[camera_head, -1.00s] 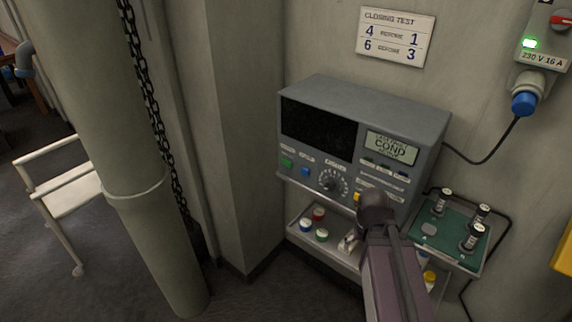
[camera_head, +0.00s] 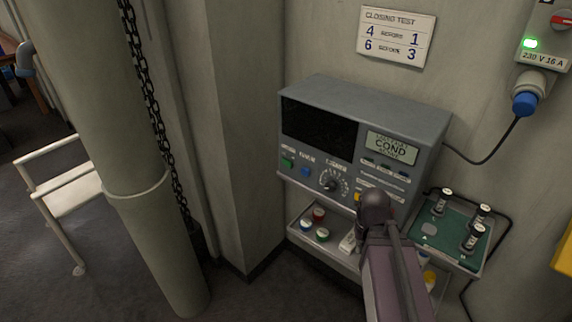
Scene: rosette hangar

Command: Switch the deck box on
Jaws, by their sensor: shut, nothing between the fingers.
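A grey box (camera_head: 420,113), which I take to be the deck box, is on the wall shelf at centre. Its large left screen (camera_head: 317,131) is black. Its small right display (camera_head: 391,148) is pale and reads "COND". Its front has a green button (camera_head: 288,163), a blue button (camera_head: 306,172), a round dial (camera_head: 331,181) and a yellow part (camera_head: 358,197). The other small labels are too blurred to read. My arm rises from below, its dark rounded joint covering the lower right of the front. My gripper's fingers do not show; I cannot tell whether they touch the box.
A shelf (camera_head: 318,236) under the box holds small capped jars (camera_head: 319,215) and a white item (camera_head: 348,243). A green tray (camera_head: 432,232) with several upright cylinders stands at right. A wall socket (camera_head: 545,46) has a green light. A pillar (camera_head: 130,150) and chain (camera_head: 152,110) stand left.

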